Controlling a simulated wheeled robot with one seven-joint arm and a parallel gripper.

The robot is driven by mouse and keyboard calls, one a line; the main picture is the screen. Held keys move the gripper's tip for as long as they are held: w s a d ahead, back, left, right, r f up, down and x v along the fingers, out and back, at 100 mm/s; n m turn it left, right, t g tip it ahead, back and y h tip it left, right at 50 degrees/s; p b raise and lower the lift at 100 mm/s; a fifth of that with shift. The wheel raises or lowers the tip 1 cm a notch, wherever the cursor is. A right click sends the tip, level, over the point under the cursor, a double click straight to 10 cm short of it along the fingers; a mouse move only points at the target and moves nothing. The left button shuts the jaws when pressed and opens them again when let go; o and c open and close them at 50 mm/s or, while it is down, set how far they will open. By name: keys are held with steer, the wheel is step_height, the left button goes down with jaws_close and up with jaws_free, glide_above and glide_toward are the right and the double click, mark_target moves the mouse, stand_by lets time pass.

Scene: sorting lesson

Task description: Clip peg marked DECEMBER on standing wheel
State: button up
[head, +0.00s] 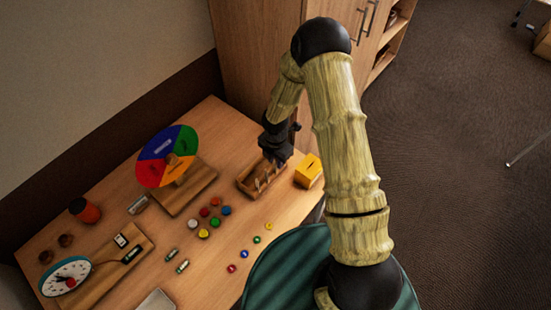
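The standing wheel (154,171) is upright on a wooden base (188,193) at the back of the table. Its face has blue, green, red and other coloured sectors, with a pale label on the blue one. A wooden tray (247,188) to its right holds several small upright pegs (264,180). Their markings are too small to read, so I cannot tell which is DECEMBER. My gripper (278,161) is above the tray's far right end, close to the pegs. The fingers are dark and small, and I cannot tell whether they are open or hold anything.
A yellow slotted box (308,171) stands just right of the tray. Several coloured discs (204,233) lie in front of the wheel, with small rings (256,240) nearer the front edge.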

jaws_close()
steer(key=shift+r, duration=0.1)
step_height(320, 180, up, 5)
steer(key=p, duration=0.4)
stand_by(0.8)
